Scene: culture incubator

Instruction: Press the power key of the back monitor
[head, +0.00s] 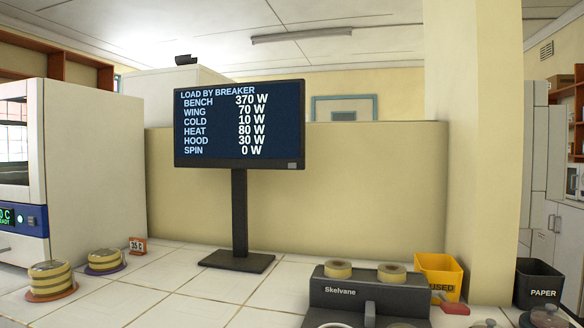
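A black monitor (239,125) stands upright on a dark post and a flat base (237,261) on the white tiled bench. Its screen is lit and lists "LOAD BY BREAKER" with BENCH 370 W, WING 70 W, COLD 10 W, HEAT 80 W, HOOD 30 W and SPIN 0 W. A small grey key (292,165) sits at the lower right corner of its frame. Its marking is too small to read. Neither of my grippers shows in the head view.
A white incubator (95,160) with a lit display stands left. Stacked dishes (50,280) and a "35 C" sign (138,245) are nearby. A dark Skelvane device (340,292), yellow bin (438,277) and black PAPER bin (539,283) are right. Tiles around the monitor base are clear.

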